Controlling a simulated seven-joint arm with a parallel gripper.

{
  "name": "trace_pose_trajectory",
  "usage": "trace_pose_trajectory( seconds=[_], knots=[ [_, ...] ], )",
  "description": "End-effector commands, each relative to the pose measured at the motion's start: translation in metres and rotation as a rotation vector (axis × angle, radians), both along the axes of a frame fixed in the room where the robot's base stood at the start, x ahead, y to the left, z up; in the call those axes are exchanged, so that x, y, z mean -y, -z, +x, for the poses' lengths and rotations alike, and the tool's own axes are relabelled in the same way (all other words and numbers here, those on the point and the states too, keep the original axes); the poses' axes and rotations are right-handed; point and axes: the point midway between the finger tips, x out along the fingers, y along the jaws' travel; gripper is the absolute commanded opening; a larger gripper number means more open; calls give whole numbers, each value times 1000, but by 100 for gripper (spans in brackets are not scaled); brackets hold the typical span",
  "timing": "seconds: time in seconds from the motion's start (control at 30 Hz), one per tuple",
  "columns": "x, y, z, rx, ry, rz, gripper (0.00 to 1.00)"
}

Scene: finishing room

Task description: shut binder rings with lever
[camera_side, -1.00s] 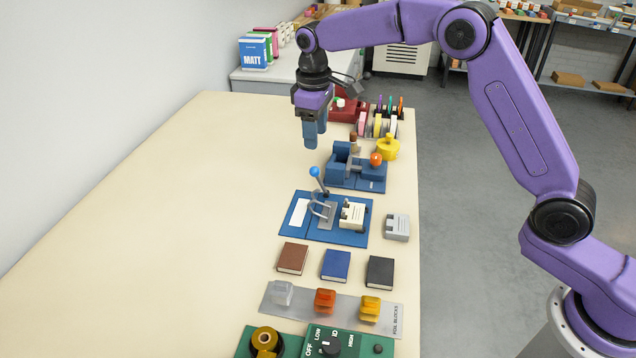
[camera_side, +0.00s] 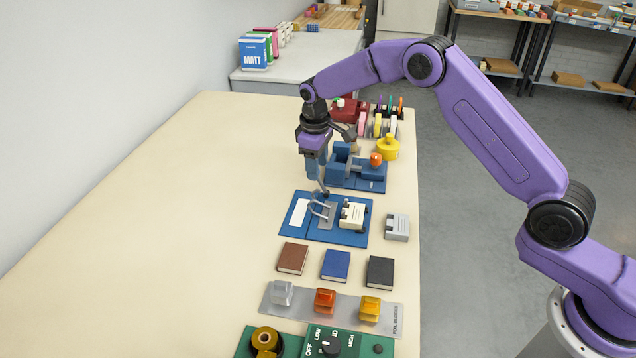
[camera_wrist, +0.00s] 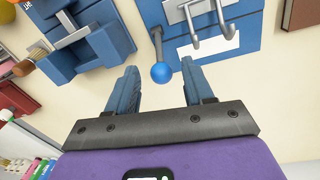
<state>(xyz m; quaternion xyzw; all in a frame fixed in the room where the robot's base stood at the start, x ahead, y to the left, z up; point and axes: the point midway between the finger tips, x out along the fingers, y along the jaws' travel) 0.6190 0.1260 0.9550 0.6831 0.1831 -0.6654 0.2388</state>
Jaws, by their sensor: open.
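The blue binder board (camera_side: 296,222) lies flat on the table with metal rings (camera_side: 322,208) on it; the rings (camera_wrist: 210,25) look like curved prongs in the wrist view. I cannot tell whether they meet. The lever (camera_wrist: 157,42) rises beside the rings and ends in a blue ball (camera_wrist: 161,72). My gripper (camera_side: 317,177) is open and points down above the lever. In the wrist view the ball shows between the two fingertips, seemingly just beyond them; contact cannot be told. In the side view my fingers hide the ball.
A cream punched stack (camera_side: 352,214) sits on the board's right part, with a grey block (camera_side: 397,227) beside it. A blue fixture (camera_side: 358,178) stands close behind my gripper. Several small books, including a brown one (camera_side: 292,258), lie in front. The table's left side is clear.

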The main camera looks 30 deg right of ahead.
Motion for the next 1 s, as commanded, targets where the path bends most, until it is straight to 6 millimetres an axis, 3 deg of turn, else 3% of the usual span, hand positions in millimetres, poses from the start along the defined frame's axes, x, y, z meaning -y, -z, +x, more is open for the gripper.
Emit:
trace_pose_trajectory(
  seconds=[0.2,0.4,0.8,0.87,0.97,1.0],
  knots=[
    [3,39,1,-4,1,-1,52],
    [5,60,2,-1,1,0,52],
    [5,67,3,0,1,0,52],
    [5,67,3,0,1,0,36],
    [5,67,3,0,1,0,3],
    [5,67,3,0,1,0,0]
  ],
)
